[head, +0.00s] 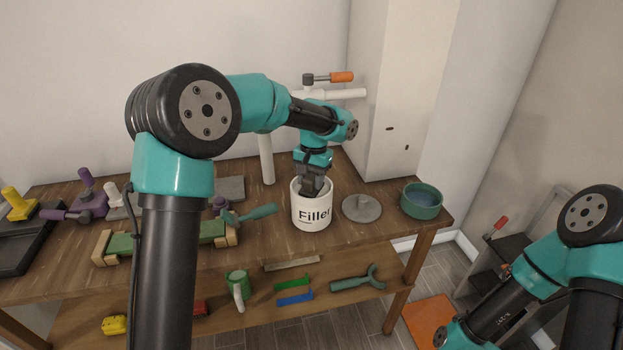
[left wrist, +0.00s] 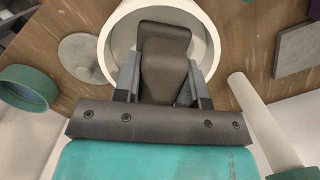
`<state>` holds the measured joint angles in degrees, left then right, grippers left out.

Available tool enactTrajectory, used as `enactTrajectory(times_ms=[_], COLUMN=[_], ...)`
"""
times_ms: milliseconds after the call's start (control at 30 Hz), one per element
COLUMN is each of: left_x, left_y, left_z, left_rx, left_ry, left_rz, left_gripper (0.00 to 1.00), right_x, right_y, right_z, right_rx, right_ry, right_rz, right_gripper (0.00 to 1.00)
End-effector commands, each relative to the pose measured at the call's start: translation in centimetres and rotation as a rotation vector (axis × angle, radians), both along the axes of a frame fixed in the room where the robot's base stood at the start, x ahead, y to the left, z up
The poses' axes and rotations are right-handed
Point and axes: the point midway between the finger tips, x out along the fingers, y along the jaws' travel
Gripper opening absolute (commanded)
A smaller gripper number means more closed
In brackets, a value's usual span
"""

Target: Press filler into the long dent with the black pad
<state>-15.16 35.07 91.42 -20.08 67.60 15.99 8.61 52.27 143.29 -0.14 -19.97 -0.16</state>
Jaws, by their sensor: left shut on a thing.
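A white pot labelled "Filler" (head: 312,212) stands on the wooden bench. My left gripper (head: 313,180) points down into its mouth, shut on the black pad (left wrist: 163,65). In the left wrist view the dark pad sits between the fingers, inside the pot's round white rim (left wrist: 111,40). The pad's lower end and the filler are hidden. A pale upright panel (head: 405,100) behind the bench has two small dark marks; I cannot make out a long dent. My right arm is at the lower right; its gripper is out of view.
A grey disc (head: 362,209) and a green bowl (head: 421,201) stand right of the pot. A white stand (head: 267,160) with an orange-handled tool (head: 341,77) is behind it. A teal-handled tool (head: 258,213) lies to the left. Tools lie on the lower shelf (head: 255,318).

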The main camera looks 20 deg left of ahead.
Motion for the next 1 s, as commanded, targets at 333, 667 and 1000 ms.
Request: enactTrajectory(times_ms=[333,667,1000], left_x=[0.01,0.03,0.01], left_y=[0.00,0.00,0.01], left_z=[-0.33,-0.61,-0.64], left_rx=[0.000,0.000,0.000], left_ry=[0.000,-0.001,0.000], left_rz=[0.000,0.000,0.000], left_gripper=[0.19,0.19,0.19], right_x=[0.00,0.00,0.00], right_y=[0.00,0.00,0.00], right_z=[0.00,0.00,0.00], right_rx=[0.000,0.000,0.000], right_ry=[0.000,0.000,0.000], right_rz=[0.000,0.000,0.000], right_gripper=[0.57,0.57,0.57])
